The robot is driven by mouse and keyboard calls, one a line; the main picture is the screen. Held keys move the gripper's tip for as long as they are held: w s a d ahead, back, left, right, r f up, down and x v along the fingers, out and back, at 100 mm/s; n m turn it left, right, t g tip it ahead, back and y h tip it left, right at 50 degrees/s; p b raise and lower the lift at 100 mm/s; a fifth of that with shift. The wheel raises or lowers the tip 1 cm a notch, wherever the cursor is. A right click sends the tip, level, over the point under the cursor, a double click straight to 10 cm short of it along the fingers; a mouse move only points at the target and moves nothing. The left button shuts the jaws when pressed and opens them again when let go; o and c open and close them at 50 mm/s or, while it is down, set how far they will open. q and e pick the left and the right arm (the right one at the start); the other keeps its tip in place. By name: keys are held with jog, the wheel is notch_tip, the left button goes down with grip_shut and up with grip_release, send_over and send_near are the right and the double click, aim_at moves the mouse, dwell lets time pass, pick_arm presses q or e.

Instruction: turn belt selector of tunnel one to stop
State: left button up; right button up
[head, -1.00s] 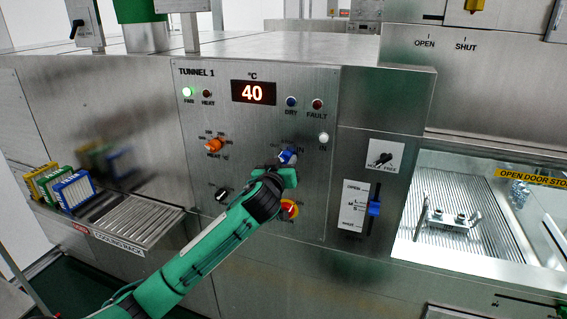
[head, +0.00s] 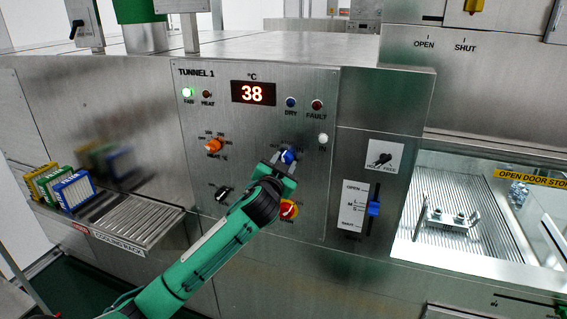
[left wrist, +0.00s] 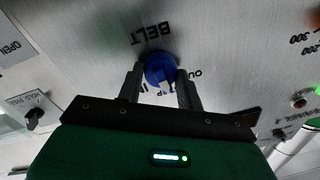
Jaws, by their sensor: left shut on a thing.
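The belt selector is a blue round knob (head: 289,155) with a light mark, on the steel panel of tunnel one (head: 250,180). In the left wrist view the knob (left wrist: 158,68) sits between the two dark fingers of my left gripper (left wrist: 160,90), under an upside-down BELT label. The gripper is shut on it. Letters around the knob are partly covered, and I cannot tell clearly which one its pointer faces. In the head view my green left gripper (head: 281,164) reaches the knob from the lower left. My right gripper is not in view.
An orange knob (head: 213,146) sits left of the belt knob, a black switch (head: 223,193) lower left, and a red-yellow knob (head: 289,209) just below my gripper. A blue slider (head: 374,209) is to the right. The display (head: 254,93) reads 38.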

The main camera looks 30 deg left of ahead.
pick_arm(q)
jog(key=shift+m, duration=0.6)
jog(key=o, duration=1)
jog(key=shift+b+v, duration=2.15)
jog(key=shift+v, duration=4.75)
